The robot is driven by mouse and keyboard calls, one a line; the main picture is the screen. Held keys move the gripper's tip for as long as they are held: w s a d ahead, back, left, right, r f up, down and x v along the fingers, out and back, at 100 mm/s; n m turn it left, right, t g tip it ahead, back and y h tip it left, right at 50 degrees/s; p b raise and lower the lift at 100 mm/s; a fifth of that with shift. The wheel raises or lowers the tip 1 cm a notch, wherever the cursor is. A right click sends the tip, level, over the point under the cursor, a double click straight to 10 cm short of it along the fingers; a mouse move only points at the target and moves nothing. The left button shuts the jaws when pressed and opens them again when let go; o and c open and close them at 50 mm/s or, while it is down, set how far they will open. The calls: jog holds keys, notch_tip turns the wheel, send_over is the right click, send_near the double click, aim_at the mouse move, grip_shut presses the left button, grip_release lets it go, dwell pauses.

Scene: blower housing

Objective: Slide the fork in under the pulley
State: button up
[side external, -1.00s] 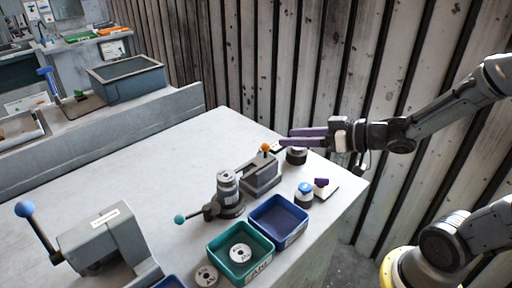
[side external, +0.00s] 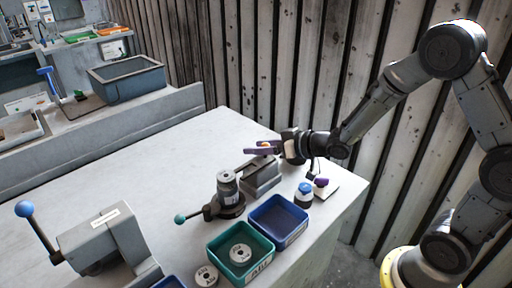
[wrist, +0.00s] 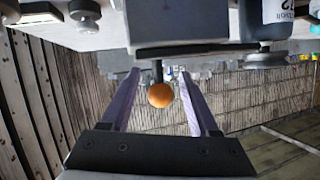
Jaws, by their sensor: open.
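In the side view, an orange ball knob (side external: 264,145) tops a grey block (side external: 262,177) on the table. My gripper (side external: 250,151) has two purple fingers at the knob's height. In the wrist view the orange knob (wrist: 160,95) on its dark stem lies between the open fingers (wrist: 155,95), with space on both sides. I cannot tell which part is the fork; it may be the part carrying this knob. A grey cylinder (side external: 228,184) stands on a dark round base with a teal-knobbed lever (side external: 181,219). It may hold the pulley, but I cannot tell.
Blue tray (side external: 278,221) and teal tray (side external: 241,272) with a labelled disc stand in front. A blue-topped part (side external: 305,193) and a purple-knobbed part (side external: 321,183) sit close to the right edge. A grey vise-like device (side external: 103,245) stands front left.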

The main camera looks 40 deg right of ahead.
jog(key=shift+w+a+f, duration=0.15)
jog(key=shift+w+f, duration=0.1)
jog(key=shift+w, duration=0.25)
grip_shut()
dwell(1.2)
